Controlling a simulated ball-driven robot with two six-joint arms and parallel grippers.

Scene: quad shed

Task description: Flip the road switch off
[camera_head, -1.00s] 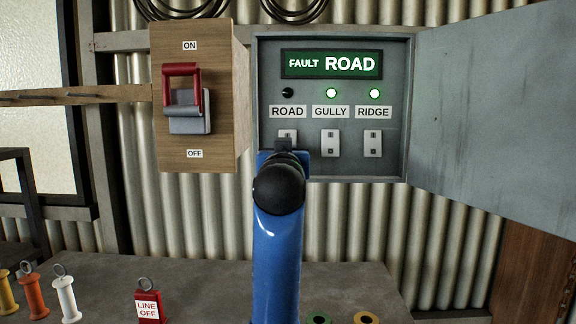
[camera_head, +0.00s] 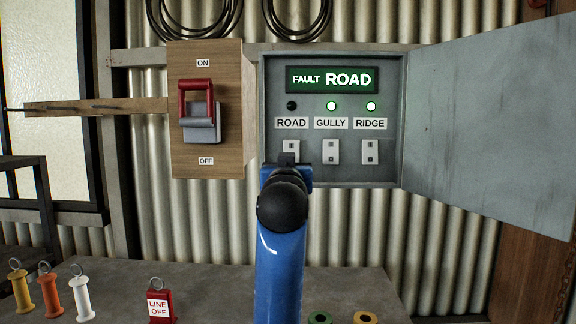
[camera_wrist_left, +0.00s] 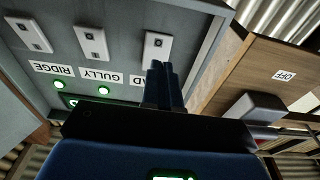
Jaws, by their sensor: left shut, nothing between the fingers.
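The ROAD switch (camera_head: 291,146) is a small white plate under the ROAD label in the open grey panel box (camera_head: 395,110). Its lower part is hidden by my left gripper (camera_head: 287,158) in the head view. In the left wrist view the ROAD switch (camera_wrist_left: 158,42) is upside down, with the shut, empty dark fingers (camera_wrist_left: 163,70) overlapping its edge. I cannot tell whether they touch it. The ROAD lamp (camera_head: 292,105) is dark. The sign (camera_head: 332,79) reads FAULT ROAD. My right gripper is not in view.
GULLY (camera_head: 331,152) and RIDGE (camera_head: 370,152) switches sit to the right, their lamps green. The panel door (camera_head: 490,110) stands open at right. A red-handled lever switch (camera_head: 197,100) on a wooden board is at left. A bench (camera_head: 215,285) below holds a LINE OFF tag (camera_head: 161,305).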

